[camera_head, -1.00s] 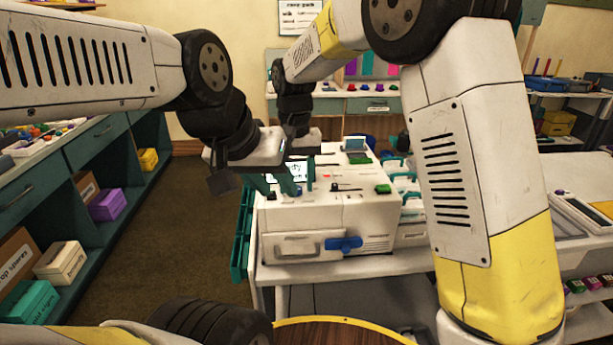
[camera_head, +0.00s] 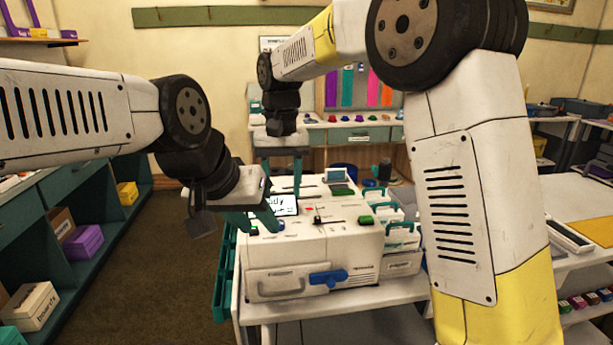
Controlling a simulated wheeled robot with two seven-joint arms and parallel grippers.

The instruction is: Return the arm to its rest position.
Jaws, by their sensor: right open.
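My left gripper (camera_head: 257,226) is low over the front left of the top of a white machine (camera_head: 322,251). Its teal fingers point down toward a blue knob (camera_head: 281,226) on that top. I cannot tell if they touch the knob or how far apart they are. My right gripper (camera_head: 281,187) is behind and above it, pointing down over the machine's back left. Its two teal fingers are apart with nothing seen between them. The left gripper and arm hide part of the machine's left edge.
The machine stands on a white cart with a small screen (camera_head: 283,204), a green button (camera_head: 365,219) and a blue front latch (camera_head: 328,278). Teal-handled boxes (camera_head: 401,236) are at its right. Shelves with a purple box (camera_head: 83,243) line the left. Floor between is clear.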

